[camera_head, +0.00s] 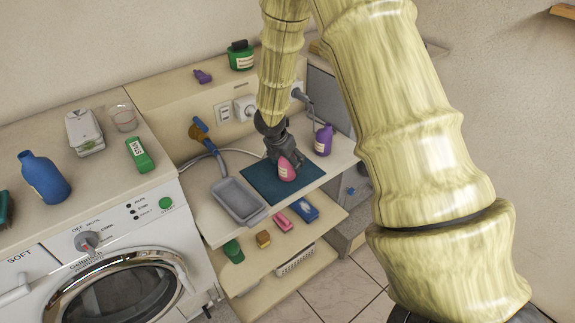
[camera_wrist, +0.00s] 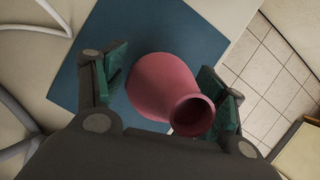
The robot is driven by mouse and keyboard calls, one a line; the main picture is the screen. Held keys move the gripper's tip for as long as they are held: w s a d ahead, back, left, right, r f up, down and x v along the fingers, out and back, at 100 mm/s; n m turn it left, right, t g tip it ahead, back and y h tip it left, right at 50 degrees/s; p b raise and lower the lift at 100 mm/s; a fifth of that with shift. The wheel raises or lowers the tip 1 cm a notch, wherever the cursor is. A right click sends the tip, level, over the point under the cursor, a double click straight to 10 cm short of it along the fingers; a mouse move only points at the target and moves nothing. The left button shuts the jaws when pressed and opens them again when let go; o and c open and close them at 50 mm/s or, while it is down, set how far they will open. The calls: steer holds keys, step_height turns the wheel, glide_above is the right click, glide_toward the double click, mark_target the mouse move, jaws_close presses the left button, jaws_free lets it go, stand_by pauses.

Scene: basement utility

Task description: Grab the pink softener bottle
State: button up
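The pink softener bottle (camera_head: 287,169) stands on a dark teal mat (camera_head: 261,186) on the shelf beside the washing machine. In the wrist view the pink bottle (camera_wrist: 163,88) lies between the two fingers, its open neck toward the camera. My gripper (camera_head: 280,152) is at the bottle in the head view and hides part of it. In the wrist view my gripper (camera_wrist: 168,95) is open around the bottle. A small gap shows at the left finger; the right finger is close to the bottle, and contact there cannot be told.
A purple bottle (camera_head: 323,140) stands close behind and right of my gripper. A grey tray (camera_head: 238,201) lies left of the mat. A wall outlet (camera_head: 243,108) and a hose (camera_head: 214,152) are behind. Tiled floor (camera_wrist: 268,85) lies beyond the shelf's edge.

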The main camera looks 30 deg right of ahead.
steer(key=c, duration=0.8)
steer(key=shift+o, duration=0.2)
steer(key=shift+r, duration=0.15)
